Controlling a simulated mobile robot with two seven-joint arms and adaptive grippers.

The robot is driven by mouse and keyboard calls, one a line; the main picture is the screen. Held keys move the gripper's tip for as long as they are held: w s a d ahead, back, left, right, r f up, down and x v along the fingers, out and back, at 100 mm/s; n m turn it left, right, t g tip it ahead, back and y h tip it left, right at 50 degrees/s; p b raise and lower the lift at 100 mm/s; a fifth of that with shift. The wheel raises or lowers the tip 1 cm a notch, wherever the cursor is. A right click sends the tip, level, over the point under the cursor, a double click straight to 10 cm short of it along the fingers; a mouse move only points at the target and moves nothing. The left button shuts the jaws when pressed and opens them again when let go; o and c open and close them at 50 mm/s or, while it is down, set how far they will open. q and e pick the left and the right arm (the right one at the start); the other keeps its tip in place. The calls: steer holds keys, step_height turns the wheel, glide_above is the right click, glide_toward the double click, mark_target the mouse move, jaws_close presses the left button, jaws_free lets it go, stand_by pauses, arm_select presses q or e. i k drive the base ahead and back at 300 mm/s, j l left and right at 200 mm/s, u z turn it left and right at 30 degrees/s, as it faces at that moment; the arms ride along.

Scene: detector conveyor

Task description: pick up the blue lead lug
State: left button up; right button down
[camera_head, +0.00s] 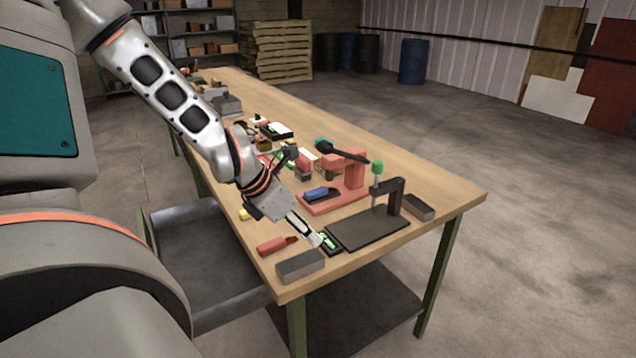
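A small blue piece (318,193), which looks like the blue lead lug, sits on the base of a red stand (349,186) near the table's right front part. My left gripper (312,233) comes in from the left and points down at the table, in front of and below the red stand in the picture. It is apart from the blue piece. Its pale tips are at a small dark item with a green face (331,239). The tips are too small to tell whether they are open or shut. My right gripper is not in view.
A dark plate with a bracket (370,228) lies right of my gripper. A red-handled tool (272,246) and grey blocks (300,265), (418,207) lie near the edges of the wooden table (440,197). More gear crowds the far left; the table's far right side is clear.

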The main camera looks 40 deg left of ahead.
mark_target(322, 191)
steer(key=i+j, duration=0.3)
steer(key=j, duration=0.15)
steer(key=i+j, duration=0.35)
